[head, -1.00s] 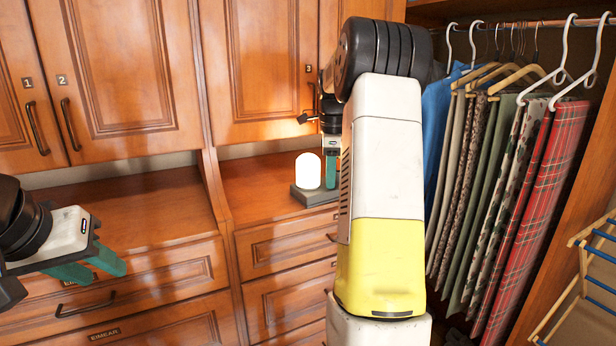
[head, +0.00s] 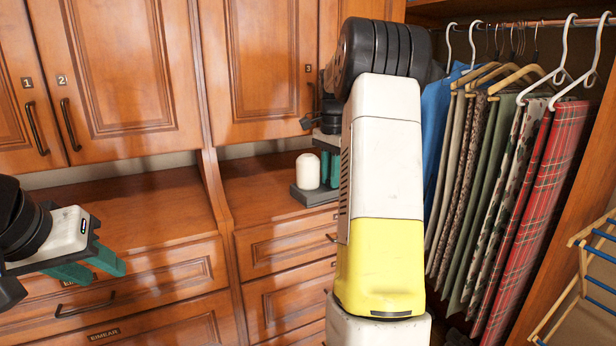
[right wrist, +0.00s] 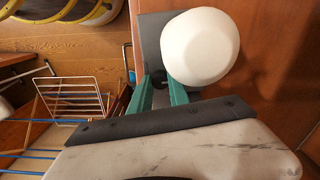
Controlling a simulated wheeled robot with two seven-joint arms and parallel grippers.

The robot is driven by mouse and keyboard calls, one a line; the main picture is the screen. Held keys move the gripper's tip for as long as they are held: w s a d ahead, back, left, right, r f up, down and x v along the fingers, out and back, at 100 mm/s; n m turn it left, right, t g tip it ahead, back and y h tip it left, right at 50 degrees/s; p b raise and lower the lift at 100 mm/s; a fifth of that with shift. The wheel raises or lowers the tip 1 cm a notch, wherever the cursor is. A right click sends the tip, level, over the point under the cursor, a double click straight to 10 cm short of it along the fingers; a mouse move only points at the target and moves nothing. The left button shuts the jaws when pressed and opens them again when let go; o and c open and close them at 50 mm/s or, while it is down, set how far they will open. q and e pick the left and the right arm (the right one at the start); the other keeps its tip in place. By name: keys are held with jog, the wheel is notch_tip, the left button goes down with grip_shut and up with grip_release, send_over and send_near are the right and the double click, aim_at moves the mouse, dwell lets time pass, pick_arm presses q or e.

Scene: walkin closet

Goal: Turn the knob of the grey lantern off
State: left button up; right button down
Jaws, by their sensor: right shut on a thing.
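The grey lantern has a white rounded shade (head: 308,171) on a flat grey base (head: 314,195). It stands on the right-hand counter, and its shade looks unlit. In the right wrist view the shade (right wrist: 200,47) and grey base (right wrist: 150,35) fill the top centre. A small dark knob (right wrist: 160,77) on the base lies between the teal fingers of my right gripper (right wrist: 159,86), which is shut on it. In the head view my right gripper (head: 330,169) is beside the shade, partly behind my arm. My left gripper (head: 98,269) is open and empty in front of the left drawers.
Wooden cabinet doors (head: 120,70) rise behind the counters. Clothes on hangers (head: 510,180) hang at the right. A folding rack (head: 595,270) stands at the lower right. The left counter (head: 120,215) is bare.

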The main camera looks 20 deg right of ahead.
dwell(0.5)
jog(key=c, duration=1.2)
grip_release()
jog(key=shift+c, duration=0.2)
